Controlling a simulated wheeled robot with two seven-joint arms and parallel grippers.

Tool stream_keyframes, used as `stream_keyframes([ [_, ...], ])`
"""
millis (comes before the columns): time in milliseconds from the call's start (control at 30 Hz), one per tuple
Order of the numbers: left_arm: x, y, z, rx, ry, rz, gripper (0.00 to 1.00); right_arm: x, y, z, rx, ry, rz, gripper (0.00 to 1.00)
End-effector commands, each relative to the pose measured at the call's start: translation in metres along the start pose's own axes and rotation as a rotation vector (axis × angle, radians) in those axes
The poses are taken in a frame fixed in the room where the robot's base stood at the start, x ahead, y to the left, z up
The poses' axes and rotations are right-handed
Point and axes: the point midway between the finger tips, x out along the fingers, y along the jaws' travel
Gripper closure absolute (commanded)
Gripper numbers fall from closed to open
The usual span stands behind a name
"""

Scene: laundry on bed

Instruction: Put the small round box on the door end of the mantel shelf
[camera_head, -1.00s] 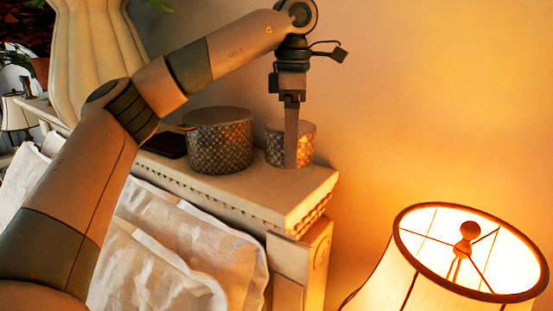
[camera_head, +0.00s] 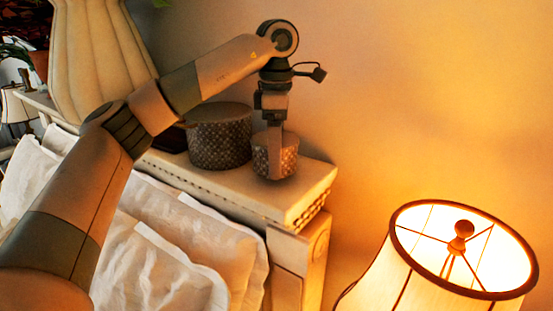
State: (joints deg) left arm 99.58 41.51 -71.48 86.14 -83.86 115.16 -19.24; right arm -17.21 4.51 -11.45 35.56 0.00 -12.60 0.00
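The small round box (camera_head: 290,160), with a dark patterned side, is at the right end of the mantel shelf (camera_head: 315,180). It sits close to the shelf's front edge and looks slightly tilted; I cannot tell whether its base touches the shelf. My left gripper (camera_head: 275,152) reaches down over it from above, with one finger against its near side. It appears shut on the box; the far finger is hidden. My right gripper is not in view.
A larger round patterned box (camera_head: 219,140) stands just left of the small one. A dark flat item (camera_head: 170,140) and a fluted cream vase (camera_head: 100,60) are farther left. Pillows (camera_head: 180,240) lie below the shelf. A lit lamp (camera_head: 460,250) stands at lower right.

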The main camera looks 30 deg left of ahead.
Motion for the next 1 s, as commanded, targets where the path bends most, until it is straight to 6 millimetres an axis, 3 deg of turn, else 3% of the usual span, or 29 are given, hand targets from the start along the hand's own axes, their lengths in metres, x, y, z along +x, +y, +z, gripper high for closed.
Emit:
stream_keyframes([
  [167,0.016,0.0,0.0,0.0,0.001,-0.001,0.41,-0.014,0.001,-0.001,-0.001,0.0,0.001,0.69],
  [633,0.025,0.0,0.0,0.0,0.0,0.0,0.41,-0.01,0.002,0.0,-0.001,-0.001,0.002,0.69],
  [667,0.024,0.0,0.0,0.0,0.0,0.001,0.14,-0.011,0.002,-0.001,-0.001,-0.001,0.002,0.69],
  [733,0.024,0.0,0.0,0.0,0.0,0.0,0.0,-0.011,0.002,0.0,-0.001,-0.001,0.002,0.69],
  [1000,0.023,0.0,0.0,0.0,0.0,0.001,0.0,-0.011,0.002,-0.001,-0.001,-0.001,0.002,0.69],
])
